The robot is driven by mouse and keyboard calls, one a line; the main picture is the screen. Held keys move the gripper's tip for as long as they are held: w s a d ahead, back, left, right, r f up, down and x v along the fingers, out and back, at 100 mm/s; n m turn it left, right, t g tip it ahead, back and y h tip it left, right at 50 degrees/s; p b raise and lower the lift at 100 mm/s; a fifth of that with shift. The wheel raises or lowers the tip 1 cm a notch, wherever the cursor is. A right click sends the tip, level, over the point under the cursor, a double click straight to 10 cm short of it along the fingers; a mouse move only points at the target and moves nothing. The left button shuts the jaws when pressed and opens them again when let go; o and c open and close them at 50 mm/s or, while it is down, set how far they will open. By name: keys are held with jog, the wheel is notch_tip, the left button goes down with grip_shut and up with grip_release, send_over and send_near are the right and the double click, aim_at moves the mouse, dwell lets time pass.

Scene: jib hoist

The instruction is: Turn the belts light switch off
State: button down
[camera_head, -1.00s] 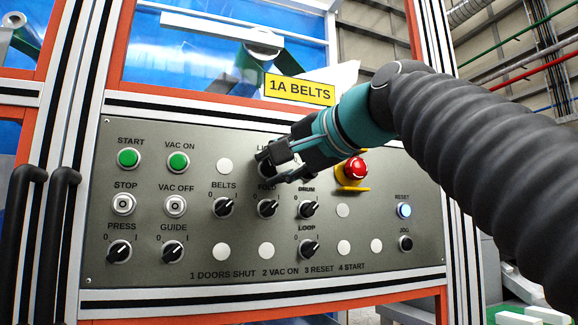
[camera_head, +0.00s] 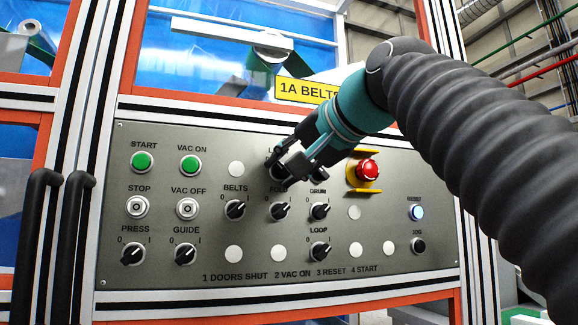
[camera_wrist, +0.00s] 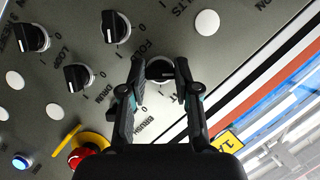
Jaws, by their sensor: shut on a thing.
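The grey control panel (camera_head: 385,262) fills the middle of the head view. The light switch (camera_wrist: 163,72), a round knob with a dark handle, sits in the top row above the fold switch (camera_head: 280,210). My gripper (camera_head: 289,172) covers most of it and its label in the head view; only the label's first letters show. In the wrist view my gripper (camera_wrist: 160,70) has one fingertip on each side of the knob and is shut on it. I cannot clearly read the handle's setting.
The belts switch (camera_head: 235,209) is at lower left of my gripper and the drum switch (camera_head: 319,211) at lower right. A red emergency stop (camera_head: 367,171) with a yellow guard is close on the right. A yellow 1A BELTS sign (camera_head: 305,89) is above.

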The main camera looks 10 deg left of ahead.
jog(key=shift+f, duration=0.1)
jog(key=c, duration=0.8)
grip_release()
jog(key=shift+c, duration=0.2)
jog(key=v, duration=1.2)
